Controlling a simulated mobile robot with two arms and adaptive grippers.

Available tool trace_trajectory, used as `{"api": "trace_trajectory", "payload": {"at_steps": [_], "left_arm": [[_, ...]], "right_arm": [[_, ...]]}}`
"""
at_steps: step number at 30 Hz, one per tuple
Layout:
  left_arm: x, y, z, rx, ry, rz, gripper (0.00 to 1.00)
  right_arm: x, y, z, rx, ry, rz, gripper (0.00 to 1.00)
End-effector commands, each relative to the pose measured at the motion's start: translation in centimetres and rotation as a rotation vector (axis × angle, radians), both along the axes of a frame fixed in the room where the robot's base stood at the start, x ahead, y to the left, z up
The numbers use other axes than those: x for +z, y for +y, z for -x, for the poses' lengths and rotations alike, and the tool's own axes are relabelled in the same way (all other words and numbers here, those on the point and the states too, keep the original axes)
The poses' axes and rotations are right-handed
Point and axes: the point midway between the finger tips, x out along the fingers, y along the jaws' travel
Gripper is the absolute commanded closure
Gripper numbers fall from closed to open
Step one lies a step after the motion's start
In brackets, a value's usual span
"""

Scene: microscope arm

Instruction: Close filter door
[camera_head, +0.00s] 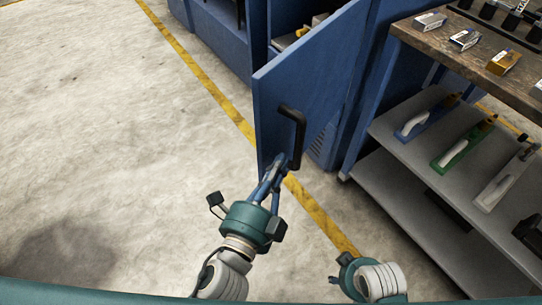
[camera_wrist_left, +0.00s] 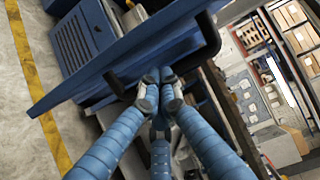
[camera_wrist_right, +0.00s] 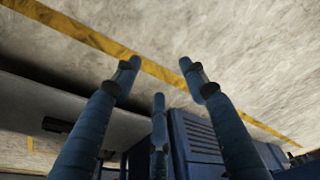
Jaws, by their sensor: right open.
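The blue filter door (camera_head: 300,85) stands swung out from the blue machine in the head view. Its black handle (camera_head: 298,130) is on the face toward me. My left gripper (camera_head: 278,165) is at the lower end of the handle.
A shelf cart with a wooden top (camera_head: 470,45) stands right of the door, holding small boxes and several trowel-like tools on a grey shelf (camera_head: 405,165). A yellow floor line (camera_head: 320,215) runs under the door. The concrete floor (camera_head: 110,130) at left is clear.

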Motion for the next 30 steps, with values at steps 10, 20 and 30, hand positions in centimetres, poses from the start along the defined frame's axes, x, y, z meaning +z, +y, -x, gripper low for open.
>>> {"api": "trace_trajectory", "payload": {"at_steps": [10, 20, 30], "left_arm": [[0.0, 1.8, -1.2, -0.001, 0.001, 0.002, 1.0], [0.0, 1.9, -1.2, -0.003, -0.001, 0.001, 1.0], [0.2, 5.0, -3.0, -0.064, -0.003, -0.008, 1.0]], "right_arm": [[-0.9, 0.0, 0.1, 0.001, 0.003, 0.0, 0.57], [-0.9, 0.1, 0.0, 0.001, 0.003, 0.0, 0.57], [-3.5, 0.0, 0.6, 0.004, 0.02, 0.001, 0.57]]}}
